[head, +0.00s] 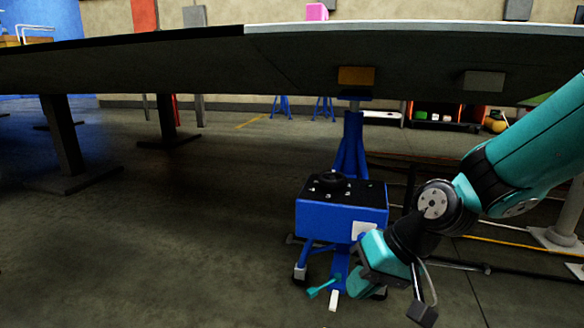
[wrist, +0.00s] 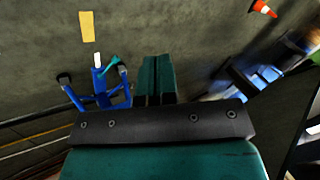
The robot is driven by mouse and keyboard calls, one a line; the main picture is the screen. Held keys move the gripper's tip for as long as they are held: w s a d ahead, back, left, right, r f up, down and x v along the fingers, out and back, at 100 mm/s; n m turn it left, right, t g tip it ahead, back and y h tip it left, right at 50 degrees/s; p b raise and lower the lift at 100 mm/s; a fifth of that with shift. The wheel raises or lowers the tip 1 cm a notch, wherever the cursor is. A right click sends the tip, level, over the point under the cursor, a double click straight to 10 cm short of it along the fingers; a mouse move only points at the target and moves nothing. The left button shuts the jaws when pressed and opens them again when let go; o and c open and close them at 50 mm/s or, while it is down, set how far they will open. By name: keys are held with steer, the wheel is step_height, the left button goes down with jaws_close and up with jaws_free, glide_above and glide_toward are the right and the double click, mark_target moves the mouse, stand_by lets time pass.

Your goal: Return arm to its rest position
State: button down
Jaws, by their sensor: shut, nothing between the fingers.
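My teal arm (head: 530,140) comes in from the right in the head view and bends down toward the floor. My gripper (head: 362,281) is low, in front of the blue jack stand (head: 325,217) and overlapping its legs in the picture. The wrist view shows the gripper's two teal fingers (wrist: 156,76) side by side, shut with nothing between them. The stand's blue legs (wrist: 98,90) lie left of the fingers there, with a small teal lever (wrist: 113,65) and a white tip. I cannot tell the gap between gripper and stand.
A long grey wing panel (head: 190,66) spans the scene overhead, above the stand. Dark support posts (head: 62,135) stand at left. Rails and pipes (head: 480,265) run low at right. An orange cone (wrist: 262,8) shows in the wrist view. The floor at front left is clear.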

steer(key=s+d+r+n+g+h+p, duration=0.1)
steer(key=s+d+r+n, duration=0.1)
steer(key=s+r, duration=0.45)
steer(key=s+d+r+n+h+p, duration=0.1)
steer(key=s+d+r+n, duration=0.2)
steer(key=s, duration=0.7)
step_height(320, 180, up, 39)
steer(key=p, duration=3.8)
steer(key=shift+a, duration=0.45)
